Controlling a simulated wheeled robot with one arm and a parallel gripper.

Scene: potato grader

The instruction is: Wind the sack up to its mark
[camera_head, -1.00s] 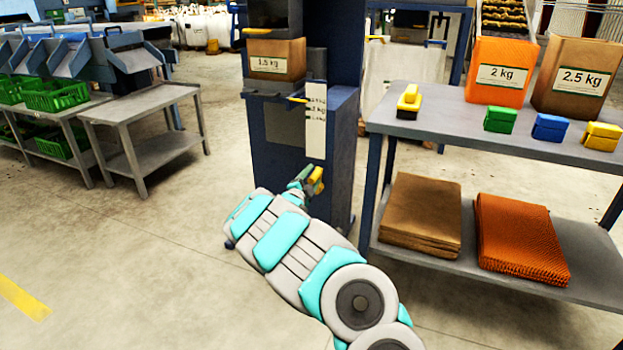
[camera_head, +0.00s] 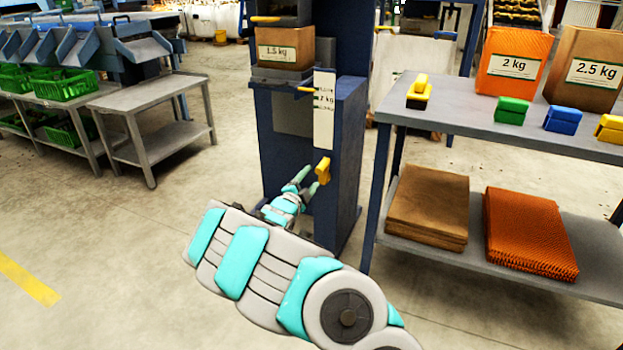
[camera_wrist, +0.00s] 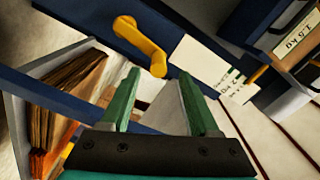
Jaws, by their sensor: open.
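The sack (camera_head: 284,49), brown and marked 1.5 kg, sits on its platform in the blue stand (camera_head: 350,150). A white scale plate (camera_head: 324,110) with printed marks is on the stand's front, and a yellow pointer (camera_head: 306,89) lies level with its upper part. A yellow crank handle (camera_head: 323,170) is on the stand below the plate. My gripper (camera_head: 306,180) is open and empty, just left of the crank in the head view. In the wrist view the crank (camera_wrist: 140,44) lies beyond the green fingertips (camera_wrist: 160,80), apart from them.
A grey table (camera_head: 470,119) on the right bears filled sacks and coloured blocks; its lower shelf holds flat brown sacks (camera_head: 430,205) and orange net sacks (camera_head: 528,232). A grey side table (camera_head: 150,95) stands left. The floor between is clear.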

